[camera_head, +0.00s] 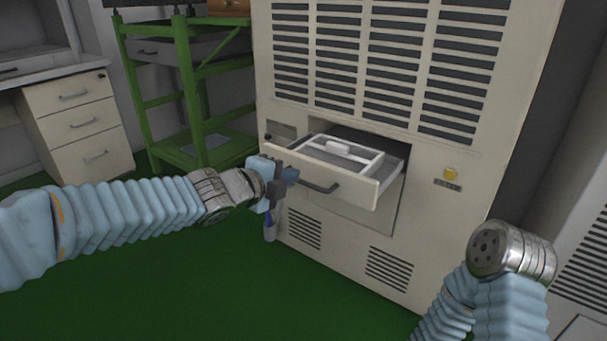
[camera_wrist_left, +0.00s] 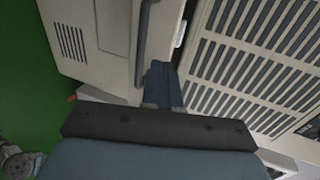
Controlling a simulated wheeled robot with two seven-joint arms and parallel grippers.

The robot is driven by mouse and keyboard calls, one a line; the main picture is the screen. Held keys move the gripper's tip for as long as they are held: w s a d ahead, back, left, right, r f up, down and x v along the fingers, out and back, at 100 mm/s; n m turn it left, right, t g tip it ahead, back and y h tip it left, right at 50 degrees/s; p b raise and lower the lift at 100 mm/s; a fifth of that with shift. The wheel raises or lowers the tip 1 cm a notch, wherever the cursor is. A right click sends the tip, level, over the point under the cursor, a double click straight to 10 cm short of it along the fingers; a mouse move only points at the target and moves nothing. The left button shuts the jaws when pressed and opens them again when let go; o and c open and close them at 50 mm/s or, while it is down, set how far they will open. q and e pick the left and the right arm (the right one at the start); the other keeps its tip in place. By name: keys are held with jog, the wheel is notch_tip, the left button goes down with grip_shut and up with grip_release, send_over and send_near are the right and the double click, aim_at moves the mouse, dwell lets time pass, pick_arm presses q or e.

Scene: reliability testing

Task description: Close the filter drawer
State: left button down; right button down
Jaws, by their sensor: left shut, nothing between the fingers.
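The filter drawer (camera_head: 362,178) is pulled out of the front of a tall beige cabinet, and its opening shows dark behind it. Its front panel carries a dark bar handle (camera_head: 318,186). A white frame with a small white block (camera_head: 338,148) lies inside the drawer. My left gripper (camera_head: 292,175) is shut and empty at the left end of the drawer front, close to the handle; I cannot tell whether it touches. In the left wrist view its shut fingers (camera_wrist_left: 161,85) lie beside the handle (camera_wrist_left: 145,40). My right arm's wrist shows at lower right, but its fingers are not visible.
The beige cabinet (camera_head: 345,225) has louvred vents above and below the drawer, and a yellow button (camera_head: 451,173) to its right. A green rack (camera_head: 190,85) and a white drawer unit (camera_head: 78,120) stand at the left. The green floor (camera_head: 180,290) in front is clear.

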aim_at(312, 165)
pick_arm(q)
jog(key=x, duration=0.2)
jog(key=r+x, duration=0.1)
jog(key=x, duration=0.2)
jog(key=shift+w+d, duration=0.25)
jog(key=shift+w, duration=0.1)
pick_arm(e)
jog(key=shift+r, duration=0.1)
pick_arm(q)
jog(key=shift+p, duration=0.3)
